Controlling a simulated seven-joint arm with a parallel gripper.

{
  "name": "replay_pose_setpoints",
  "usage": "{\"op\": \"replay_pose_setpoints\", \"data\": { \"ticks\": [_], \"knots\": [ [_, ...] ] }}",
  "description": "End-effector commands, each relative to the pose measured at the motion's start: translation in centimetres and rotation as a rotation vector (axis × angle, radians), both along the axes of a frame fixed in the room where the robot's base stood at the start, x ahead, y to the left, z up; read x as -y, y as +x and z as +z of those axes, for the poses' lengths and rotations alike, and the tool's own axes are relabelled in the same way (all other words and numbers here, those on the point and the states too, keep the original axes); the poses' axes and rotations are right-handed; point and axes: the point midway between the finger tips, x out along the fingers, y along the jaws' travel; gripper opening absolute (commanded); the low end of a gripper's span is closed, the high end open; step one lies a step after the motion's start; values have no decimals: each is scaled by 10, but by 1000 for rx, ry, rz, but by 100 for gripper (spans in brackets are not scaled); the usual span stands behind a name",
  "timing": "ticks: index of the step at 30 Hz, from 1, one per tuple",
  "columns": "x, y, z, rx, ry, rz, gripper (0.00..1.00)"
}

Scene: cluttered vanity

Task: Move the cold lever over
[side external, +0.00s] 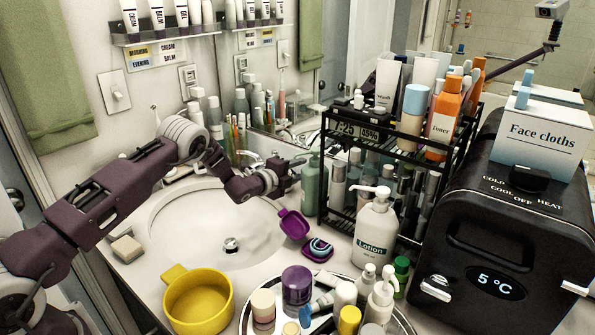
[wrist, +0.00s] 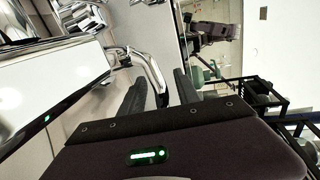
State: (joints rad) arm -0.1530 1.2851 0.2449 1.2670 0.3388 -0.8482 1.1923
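The chrome faucet (side external: 250,160) stands at the back of the white sink, partly hidden behind my wrist in the side view. In the wrist view a bent chrome lever (wrist: 150,65) reaches down so that its end shows between my two dark fingers. I cannot read any hot or cold mark on it, and cannot tell whether a finger touches it. My gripper (side external: 293,168) is over the back right of the sink, near the faucet. Its fingers are apart in the wrist view (wrist: 158,80), with no object clamped between them.
The white sink (side external: 180,232) is below my arm. A black rack (side external: 335,190) of bottles stands close right of my gripper, with a green bottle (side external: 310,190) beside it. A purple scoop (side external: 293,224), yellow pot (side external: 198,303) and lotion bottle (side external: 374,240) stand in front.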

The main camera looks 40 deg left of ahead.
Motion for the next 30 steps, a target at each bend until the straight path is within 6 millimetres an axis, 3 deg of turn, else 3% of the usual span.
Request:
{"op": "replay_pose_setpoints", "data": {
  "ticks": [2, 7, 8, 30],
  "knots": [
    [0, 0, 0, 0, 0, 0, 35],
    [0, 0, 0, 0, 0, 0, 1],
    [0, 0, 0, 0, 0, 0, 0],
    [0, 0, 1, 1, -1, 0, 0]
  ]
}}
